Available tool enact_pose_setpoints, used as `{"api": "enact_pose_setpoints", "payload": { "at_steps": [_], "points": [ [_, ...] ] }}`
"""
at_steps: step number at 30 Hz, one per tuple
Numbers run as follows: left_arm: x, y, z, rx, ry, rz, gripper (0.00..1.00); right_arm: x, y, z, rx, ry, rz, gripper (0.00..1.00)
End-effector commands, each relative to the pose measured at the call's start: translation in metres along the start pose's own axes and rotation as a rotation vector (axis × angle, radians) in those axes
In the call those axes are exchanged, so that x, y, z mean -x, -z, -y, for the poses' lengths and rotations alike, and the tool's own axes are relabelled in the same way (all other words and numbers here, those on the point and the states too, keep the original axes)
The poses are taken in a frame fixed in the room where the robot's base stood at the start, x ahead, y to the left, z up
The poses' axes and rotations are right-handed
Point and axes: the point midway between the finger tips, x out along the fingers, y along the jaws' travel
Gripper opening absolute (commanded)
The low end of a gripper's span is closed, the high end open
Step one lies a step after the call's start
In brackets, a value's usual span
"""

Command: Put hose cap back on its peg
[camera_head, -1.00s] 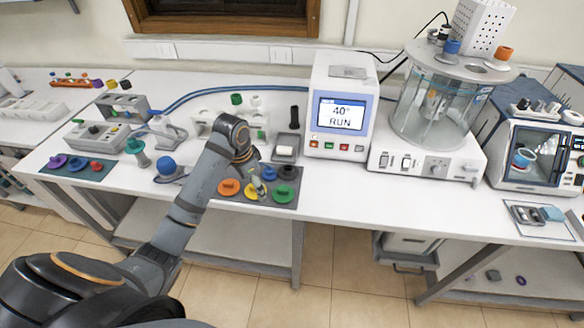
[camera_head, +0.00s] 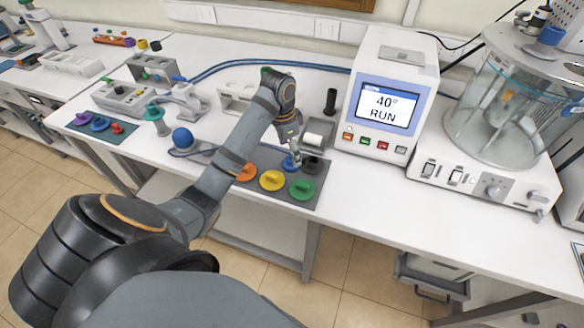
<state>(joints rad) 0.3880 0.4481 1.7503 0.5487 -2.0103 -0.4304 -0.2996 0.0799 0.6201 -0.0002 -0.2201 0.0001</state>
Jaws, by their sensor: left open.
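Several coloured caps lie on a dark grey mat (camera_head: 232,186) near the bench's front edge: an orange cap (camera_head: 246,173), a yellow cap (camera_head: 272,181), a green cap (camera_head: 303,190), a blue cap (camera_head: 288,163) and a black cap (camera_head: 313,165). I cannot tell which is the hose cap. My left gripper (camera_head: 297,158) is open, pointing down over the mat's back part, close beside the blue cap; contact is unclear. A white rack (camera_head: 232,98) behind is partly hidden by my left arm; I cannot make out a bare peg. My right gripper is out of view.
A white heater unit (camera_head: 385,90) reading 40° RUN stands right of the mat, with a glass bath (camera_head: 500,125) beyond. A small grey tray (camera_head: 316,134) and a black cylinder (camera_head: 330,101) stand behind. A blue-topped piece (camera_head: 183,138) is left of my arm.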

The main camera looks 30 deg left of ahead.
Motion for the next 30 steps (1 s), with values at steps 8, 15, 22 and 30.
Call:
{"api": "enact_pose_setpoints", "payload": {
  "at_steps": [8,15,22,30],
  "points": [
    [-0.03,0.003,0.003,0.0,-0.004,0.003,0.81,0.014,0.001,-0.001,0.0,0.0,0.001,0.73],
    [-0.05,0.003,0.003,-0.001,0.001,0.001,0.81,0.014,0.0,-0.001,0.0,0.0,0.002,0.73],
    [-0.05,0.003,0.004,-0.001,0.001,0.0,0.68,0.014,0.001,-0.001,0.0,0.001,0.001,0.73],
    [-0.05,0.003,0.003,-0.001,0.001,0.0,0.32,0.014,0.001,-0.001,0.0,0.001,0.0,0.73]
  ]
}}
